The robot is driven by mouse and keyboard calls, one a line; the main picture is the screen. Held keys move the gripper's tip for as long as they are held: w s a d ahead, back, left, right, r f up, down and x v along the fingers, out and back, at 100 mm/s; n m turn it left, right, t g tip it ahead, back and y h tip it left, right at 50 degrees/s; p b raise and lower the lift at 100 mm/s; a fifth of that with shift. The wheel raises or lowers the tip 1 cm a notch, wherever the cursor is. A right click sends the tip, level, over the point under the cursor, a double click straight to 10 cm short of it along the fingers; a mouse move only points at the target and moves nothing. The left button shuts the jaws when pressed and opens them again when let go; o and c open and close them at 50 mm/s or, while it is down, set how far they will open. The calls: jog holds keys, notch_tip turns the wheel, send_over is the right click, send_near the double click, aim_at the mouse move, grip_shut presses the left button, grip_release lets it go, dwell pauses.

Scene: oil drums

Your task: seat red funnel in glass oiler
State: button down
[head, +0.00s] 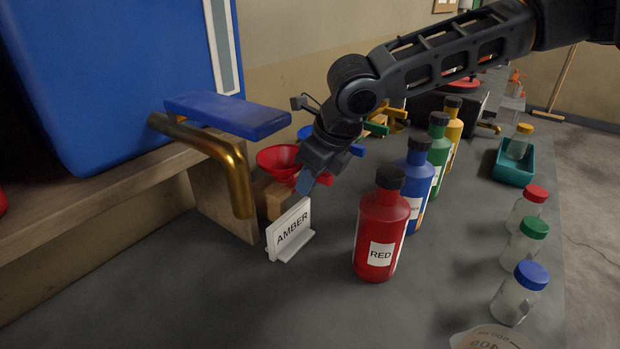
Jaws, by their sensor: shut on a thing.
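The red funnel (278,158) is at the left of the bench, wide mouth up, above a wooden block (276,201). My gripper (306,184) points down at the funnel's right side and is shut on it near its red tab. The contact is partly hidden by the fingers, and I cannot tell whether the funnel still rests on its block. No vessel is clearly marked as the glass oiler. Clear glass jars with a red cap (535,193), a green cap (534,227) and a blue cap (531,275) stand along the right edge.
An AMBER sign (289,231) stands just below my gripper. Red (381,232), blue (415,183), green and yellow bottles form a row to the right. A brass spout (238,180) juts out at left. A teal tray (513,168) holds a yellow-capped jar.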

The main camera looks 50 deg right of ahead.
jog(key=shift+r+p, duration=0.9)
jog(key=shift+p, duration=0.3)
jog(key=shift+r+p, duration=2.05)
jog(key=shift+p, duration=0.4)
